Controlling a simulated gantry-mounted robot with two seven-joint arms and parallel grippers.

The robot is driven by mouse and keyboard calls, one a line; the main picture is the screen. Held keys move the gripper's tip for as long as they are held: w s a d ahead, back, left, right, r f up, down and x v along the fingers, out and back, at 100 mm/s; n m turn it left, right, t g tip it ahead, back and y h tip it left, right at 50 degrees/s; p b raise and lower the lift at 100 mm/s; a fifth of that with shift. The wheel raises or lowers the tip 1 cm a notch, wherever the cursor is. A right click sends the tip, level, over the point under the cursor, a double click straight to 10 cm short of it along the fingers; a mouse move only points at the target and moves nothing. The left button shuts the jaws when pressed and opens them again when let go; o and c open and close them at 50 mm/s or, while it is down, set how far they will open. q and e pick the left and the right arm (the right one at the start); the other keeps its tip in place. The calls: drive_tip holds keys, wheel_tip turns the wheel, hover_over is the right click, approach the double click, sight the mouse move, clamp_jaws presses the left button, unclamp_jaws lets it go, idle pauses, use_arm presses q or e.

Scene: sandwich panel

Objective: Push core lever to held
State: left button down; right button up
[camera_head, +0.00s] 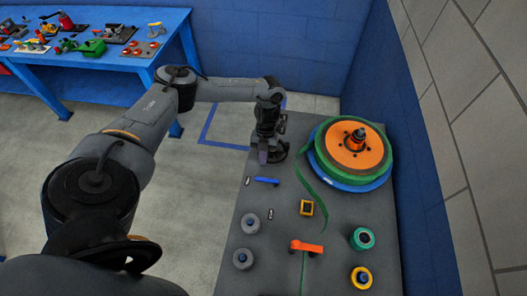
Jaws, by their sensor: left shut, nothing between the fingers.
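My left arm reaches in from the left, and its gripper (264,157) points down at the far left part of the dark grey panel top (235,270). It is shut and looks empty. A blue lever (266,181) lies on the panel just nearer than the gripper, with a small gap in the picture. An orange lever (307,247) sits further toward the front middle. I cannot tell from any label which one is the core lever. What lies right under the gripper is partly hidden by it. My right gripper is out of view.
A large reel with an orange hub (352,150) and green strip stands at the far right. A blue bench (110,62) stands behind.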

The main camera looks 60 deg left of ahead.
sight(267, 182)
use_arm(q)
drive_tip(key=shift+x, duration=2.65)
drive_tip(key=shift+s+r+p, duration=0.15)
drive_tip(key=shift+p, duration=0.45)
drive_tip(key=shift+d+n+p, duration=0.1)
drive_tip(key=shift+n+p, duration=0.2)
drive_tip(key=shift+n, duration=0.1)
